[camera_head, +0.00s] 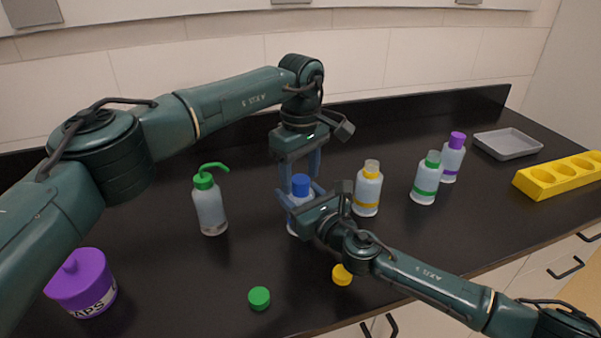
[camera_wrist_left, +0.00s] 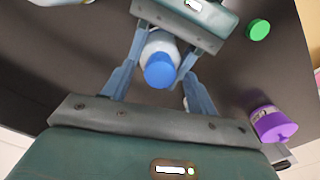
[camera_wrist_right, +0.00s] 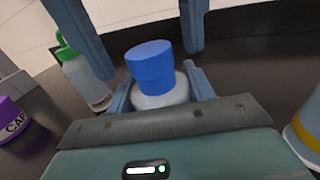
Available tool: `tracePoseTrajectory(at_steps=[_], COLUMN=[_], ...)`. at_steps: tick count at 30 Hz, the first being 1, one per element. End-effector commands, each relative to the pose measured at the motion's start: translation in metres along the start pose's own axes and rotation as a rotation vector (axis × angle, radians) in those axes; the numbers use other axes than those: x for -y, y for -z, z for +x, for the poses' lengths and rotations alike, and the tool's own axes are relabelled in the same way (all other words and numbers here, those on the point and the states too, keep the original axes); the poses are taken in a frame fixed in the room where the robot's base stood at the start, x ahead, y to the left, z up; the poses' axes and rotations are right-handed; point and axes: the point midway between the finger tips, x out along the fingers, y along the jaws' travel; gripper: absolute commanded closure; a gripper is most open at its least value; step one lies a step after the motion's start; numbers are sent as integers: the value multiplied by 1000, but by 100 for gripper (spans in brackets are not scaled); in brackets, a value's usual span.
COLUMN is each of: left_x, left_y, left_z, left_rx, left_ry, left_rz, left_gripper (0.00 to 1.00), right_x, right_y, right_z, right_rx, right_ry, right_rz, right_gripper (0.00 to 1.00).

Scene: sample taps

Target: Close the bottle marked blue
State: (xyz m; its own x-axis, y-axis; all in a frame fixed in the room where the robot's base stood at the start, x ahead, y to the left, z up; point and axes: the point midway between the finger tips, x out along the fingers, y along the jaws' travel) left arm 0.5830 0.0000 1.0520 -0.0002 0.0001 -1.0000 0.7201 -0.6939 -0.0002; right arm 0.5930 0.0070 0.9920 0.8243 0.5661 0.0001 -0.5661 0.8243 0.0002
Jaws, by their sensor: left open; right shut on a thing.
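The bottle marked blue (camera_head: 293,228) stands upright on the dark counter, mostly hidden by my grippers. A blue cap (camera_head: 301,184) sits on its top; it also shows in the left wrist view (camera_wrist_left: 160,71) and the right wrist view (camera_wrist_right: 150,66). I cannot tell whether it is tight. My right gripper (camera_head: 301,197) is shut on the bottle's body just below the cap. My left gripper (camera_head: 300,174) points down from above and is open. Its fingers are on either side of the cap, apart from it in the right wrist view.
A wash bottle (camera_head: 209,207) stands left. Bottles marked yellow (camera_head: 367,190), green (camera_head: 425,182) and purple (camera_head: 452,160) stand right. A green cap (camera_head: 259,298) and a yellow cap (camera_head: 342,275) lie in front.

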Motion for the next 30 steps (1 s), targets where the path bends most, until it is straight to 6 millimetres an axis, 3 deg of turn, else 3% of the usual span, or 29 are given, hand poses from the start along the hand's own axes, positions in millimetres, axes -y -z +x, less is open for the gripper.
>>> tracePoseTrajectory(at_steps=[16, 21, 30], left_x=[0, 0, 0], left_y=[-1, -1, 0], left_z=[-101, -115, -118], left_rx=[-1, -1, 0], left_ry=[-3, -1, -1], left_rz=[0, 1, 1], left_gripper=[42, 42, 42], right_x=[0, 0, 0], right_y=[0, 0, 0], right_z=[0, 0, 0], right_rx=[-1, -1, -1], right_ry=[1, 1, 1], right_rz=[-1, -1, -1], right_gripper=[100, 100, 100])
